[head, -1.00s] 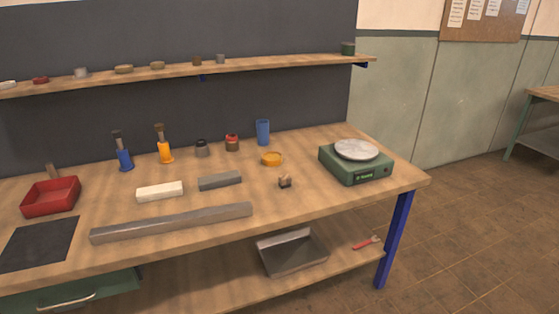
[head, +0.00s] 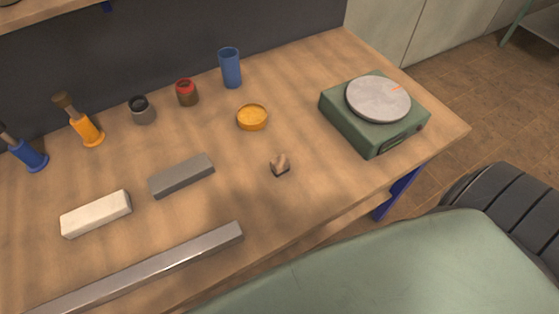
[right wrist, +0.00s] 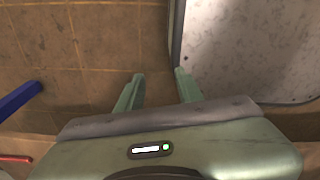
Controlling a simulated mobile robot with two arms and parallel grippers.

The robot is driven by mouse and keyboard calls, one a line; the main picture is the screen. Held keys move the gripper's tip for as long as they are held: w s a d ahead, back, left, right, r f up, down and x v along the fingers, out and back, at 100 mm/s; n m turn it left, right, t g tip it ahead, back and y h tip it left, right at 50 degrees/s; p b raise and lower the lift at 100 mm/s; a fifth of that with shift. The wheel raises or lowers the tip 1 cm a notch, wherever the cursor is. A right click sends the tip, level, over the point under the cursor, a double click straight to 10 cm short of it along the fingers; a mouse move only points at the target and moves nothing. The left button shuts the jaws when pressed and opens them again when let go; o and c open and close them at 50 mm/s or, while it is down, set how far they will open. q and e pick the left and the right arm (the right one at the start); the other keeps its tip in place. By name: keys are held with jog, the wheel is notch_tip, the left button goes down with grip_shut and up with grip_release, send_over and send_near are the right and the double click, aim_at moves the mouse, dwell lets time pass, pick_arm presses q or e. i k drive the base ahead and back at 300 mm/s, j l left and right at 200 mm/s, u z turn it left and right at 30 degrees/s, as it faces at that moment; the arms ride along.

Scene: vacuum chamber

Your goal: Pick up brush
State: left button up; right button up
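I cannot tell for sure which thing is the brush. Two upright pieces with dark tops and flared bases stand at the back left of the bench in the head view, one orange (head: 86,128) and one blue (head: 29,155). A small brown piece with a dark base (head: 280,164) sits alone near the bench's front. My right gripper (right wrist: 160,76) shows in the right wrist view, its two green fingers apart with nothing between them. It is away from all these pieces. My left gripper is not in view.
The wooden bench (head: 310,128) holds a green scale (head: 371,128), a blue cup (head: 230,68), an orange dish (head: 252,118), two small jars, a grey block (head: 181,176), a white block (head: 96,214) and a long metal bar (head: 150,268). My green arm covers the lower right.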

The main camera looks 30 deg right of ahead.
aim_at(281, 165)
jog(key=z, duration=0.9)
